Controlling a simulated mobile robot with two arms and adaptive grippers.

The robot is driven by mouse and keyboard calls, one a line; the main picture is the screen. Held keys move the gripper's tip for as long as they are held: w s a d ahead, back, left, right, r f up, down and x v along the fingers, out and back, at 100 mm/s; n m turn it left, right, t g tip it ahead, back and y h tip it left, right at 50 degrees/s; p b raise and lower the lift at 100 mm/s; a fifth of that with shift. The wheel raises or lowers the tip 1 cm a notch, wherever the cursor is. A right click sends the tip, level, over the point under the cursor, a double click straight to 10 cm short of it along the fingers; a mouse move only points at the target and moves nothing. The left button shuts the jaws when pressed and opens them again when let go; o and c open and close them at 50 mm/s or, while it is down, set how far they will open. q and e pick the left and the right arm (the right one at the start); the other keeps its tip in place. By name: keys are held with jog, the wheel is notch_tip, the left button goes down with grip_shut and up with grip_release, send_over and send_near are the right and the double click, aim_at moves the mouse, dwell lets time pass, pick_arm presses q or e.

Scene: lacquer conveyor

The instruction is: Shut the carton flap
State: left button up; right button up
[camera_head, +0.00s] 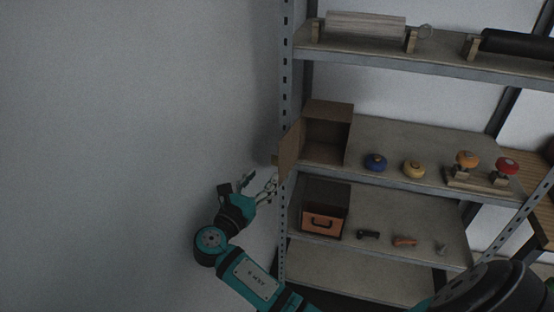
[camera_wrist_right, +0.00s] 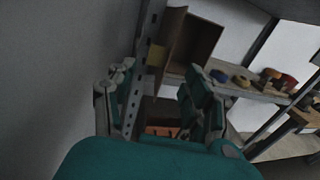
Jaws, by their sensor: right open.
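The brown carton (camera_head: 342,137) stands on the middle shelf at its left end, with its open front facing out. Its flap (camera_head: 291,146) stands open, swung outward on the left side beside the shelf post. A small yellowish tab (camera_head: 275,160) shows at the flap's outer edge. The wrist view also shows the carton (camera_wrist_right: 207,42), the flap (camera_wrist_right: 173,36) and the tab (camera_wrist_right: 156,56). My right gripper (camera_head: 261,183) is open and empty, just left of the post and a little below the tab, apart from the flap in the picture. My left gripper is not in view.
The perforated shelf post (camera_head: 284,100) stands close to my right gripper. Blue (camera_head: 376,162), yellow, orange and red round objects sit right of the carton. An orange-fronted box (camera_head: 324,222) and small tools lie one shelf below. The grey wall at left is bare.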

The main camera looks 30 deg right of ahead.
aim_at(276, 160)
jog(key=p+x, duration=0.1)
jog(key=x, duration=0.8)
jog(key=shift+w+a+p, duration=0.1)
jog(key=shift+p, duration=0.3)
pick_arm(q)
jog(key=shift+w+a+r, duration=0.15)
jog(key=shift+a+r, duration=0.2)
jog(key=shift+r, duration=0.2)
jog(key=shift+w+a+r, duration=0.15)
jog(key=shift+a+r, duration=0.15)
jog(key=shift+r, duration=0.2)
pick_arm(e)
jog(key=shift+w+d+f, duration=0.1)
jog(key=shift+w+d, duration=0.15)
jog(key=shift+d, duration=0.05)
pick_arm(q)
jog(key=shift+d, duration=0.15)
pick_arm(e)
jog(key=shift+s, duration=0.1)
grip_shut()
